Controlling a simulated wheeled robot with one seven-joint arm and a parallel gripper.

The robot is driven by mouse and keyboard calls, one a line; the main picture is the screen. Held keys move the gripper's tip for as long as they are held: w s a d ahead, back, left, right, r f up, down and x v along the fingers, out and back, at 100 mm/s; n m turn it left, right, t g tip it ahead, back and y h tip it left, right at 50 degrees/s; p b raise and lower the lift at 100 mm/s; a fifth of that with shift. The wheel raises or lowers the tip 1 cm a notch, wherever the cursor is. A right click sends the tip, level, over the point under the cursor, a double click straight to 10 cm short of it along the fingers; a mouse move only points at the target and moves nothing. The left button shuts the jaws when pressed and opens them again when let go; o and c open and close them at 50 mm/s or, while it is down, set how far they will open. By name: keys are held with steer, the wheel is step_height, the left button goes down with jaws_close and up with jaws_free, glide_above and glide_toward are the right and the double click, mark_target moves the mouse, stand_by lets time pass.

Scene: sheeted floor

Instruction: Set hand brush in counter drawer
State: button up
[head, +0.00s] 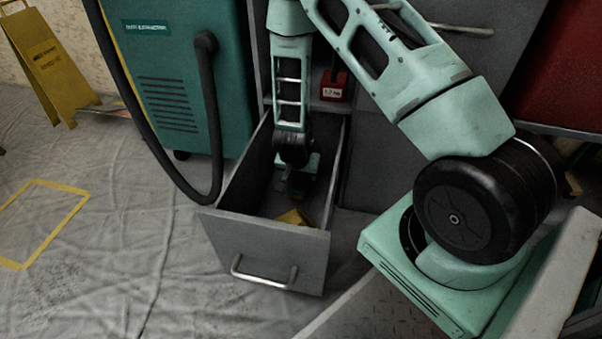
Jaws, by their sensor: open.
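The counter drawer (265,246) is pulled out, grey with a silver handle. A yellowish thing (293,217) lies inside it near the front and may be the hand brush; its shape is too small to tell. My arm reaches down into the drawer, and my gripper (297,187) is inside it, a little behind the yellowish thing. The gripper is open. Its fingertips are dark and hard to make out, and whether it touches anything cannot be told.
A teal machine (175,85) with a black hose (212,120) stands left of the drawer, the hose close to its side. A yellow sign (48,62) stands at far left.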

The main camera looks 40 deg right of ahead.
steer(key=p+v, duration=0.4)
steer(key=v, duration=0.6)
steer(key=shift+d+p, duration=0.1)
steer(key=shift+p, duration=0.3)
